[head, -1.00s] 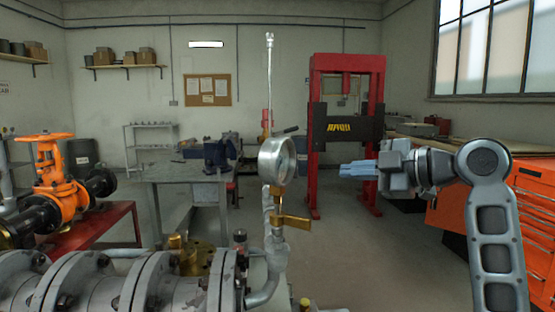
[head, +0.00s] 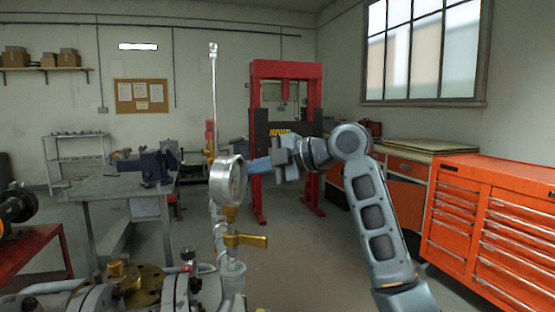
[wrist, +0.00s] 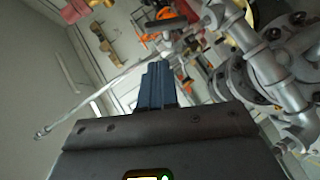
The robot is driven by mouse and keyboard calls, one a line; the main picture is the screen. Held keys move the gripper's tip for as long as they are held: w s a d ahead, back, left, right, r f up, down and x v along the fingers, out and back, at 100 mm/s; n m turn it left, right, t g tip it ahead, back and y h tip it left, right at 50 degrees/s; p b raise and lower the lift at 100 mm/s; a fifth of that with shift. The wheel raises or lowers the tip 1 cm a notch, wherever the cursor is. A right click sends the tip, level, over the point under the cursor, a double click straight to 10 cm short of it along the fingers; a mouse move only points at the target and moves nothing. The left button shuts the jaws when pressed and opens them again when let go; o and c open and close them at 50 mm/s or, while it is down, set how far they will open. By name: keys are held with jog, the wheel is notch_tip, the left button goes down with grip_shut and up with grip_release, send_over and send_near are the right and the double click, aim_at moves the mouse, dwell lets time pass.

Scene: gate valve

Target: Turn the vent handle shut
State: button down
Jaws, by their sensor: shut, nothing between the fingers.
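A brass lever handle (head: 245,240) sits on the upright pipe just below the round gauge (head: 228,182) in the head view. It points sideways to the right, roughly level. My gripper (head: 252,165) is shut and empty, its blue fingers pointing left. In the picture its tips are right next to the gauge's upper right rim, above the lever; I cannot tell their distance in depth. The shut fingers also show in the wrist view (wrist: 157,66), in front of grey pipework. I cannot clearly pick out the lever in the wrist view.
Flanged grey pipes (head: 90,300) fill the lower left. A tall thin rod (head: 214,95) rises behind the gauge. A red press (head: 257,150), a workbench (head: 110,187) and an orange tool cabinet (head: 490,215) stand farther back.

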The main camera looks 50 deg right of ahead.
jog(key=shift+w+d+f, duration=0.4)
jog(key=shift+w+d, duration=0.15)
jog(key=shift+w, duration=0.15)
jog(key=shift+w+d+f, duration=0.4)
jog(key=shift+w+d, duration=0.1)
jog(key=shift+w, duration=0.15)
